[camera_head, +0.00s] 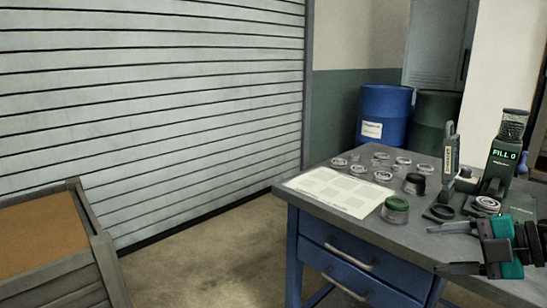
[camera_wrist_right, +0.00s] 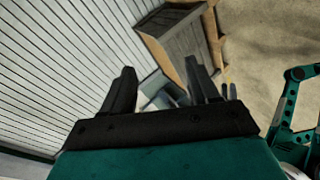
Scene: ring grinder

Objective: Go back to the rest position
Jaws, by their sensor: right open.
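My right gripper (camera_head: 438,248) is at the right of the head view, over the right front part of the grey worktable (camera_head: 350,222). Its two dark fingers point left and are apart with nothing between them. The right wrist view also shows the open fingers (camera_wrist_right: 160,68), with a slatted wall and a wooden-sided box (camera_wrist_right: 185,45) beyond them. My left gripper does not show in the head view. A teal and black arm part is at the right of the wrist view.
On the worktable are a white sheet (camera_head: 338,191), a green-lidded jar (camera_head: 395,209), a black-lidded jar (camera_head: 414,184), several small round containers, and a dark grinder (camera_head: 503,158) reading "FILL 0". A blue barrel (camera_head: 384,112) stands behind.

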